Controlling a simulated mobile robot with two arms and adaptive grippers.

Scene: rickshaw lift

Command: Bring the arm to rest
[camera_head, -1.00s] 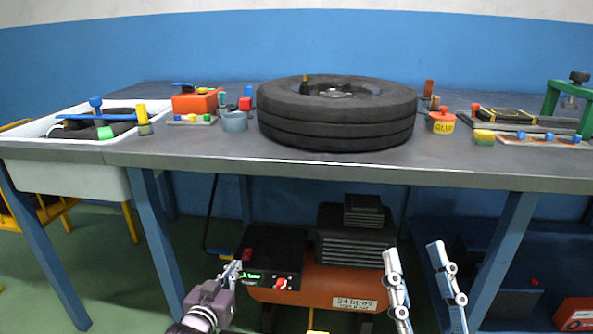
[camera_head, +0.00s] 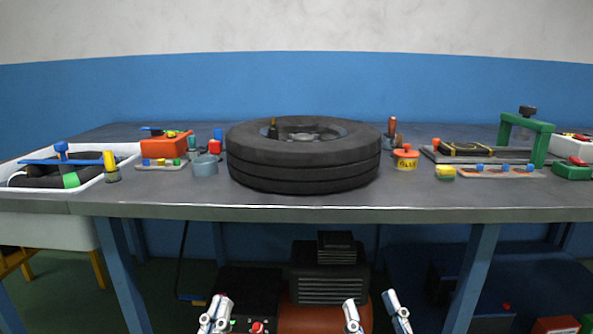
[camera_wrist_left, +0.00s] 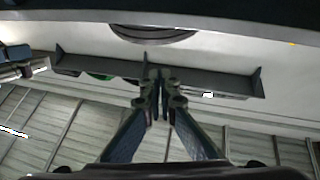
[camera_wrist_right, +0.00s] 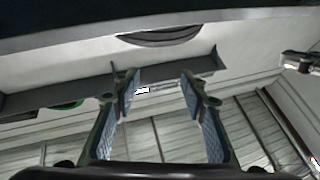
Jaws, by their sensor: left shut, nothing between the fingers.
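My left gripper (camera_head: 216,313) is low in the head view, left of centre, in front of the workbench and below its top. Its fingers meet in the left wrist view (camera_wrist_left: 158,88), with nothing between them. My right gripper (camera_head: 376,312) is low and right of centre in the head view, also below the bench top. Its two fingers stand apart in the right wrist view (camera_wrist_right: 160,88), and the gap is empty. Both grippers point upward and touch nothing that I can see.
A black tire (camera_head: 304,168) lies flat on the grey bench (camera_head: 420,206). A white basin (camera_head: 92,188) is at the left, a green clamp frame (camera_head: 541,140) at the right. Under the bench, a black box (camera_head: 331,273) sits on an orange machine (camera_head: 327,316).

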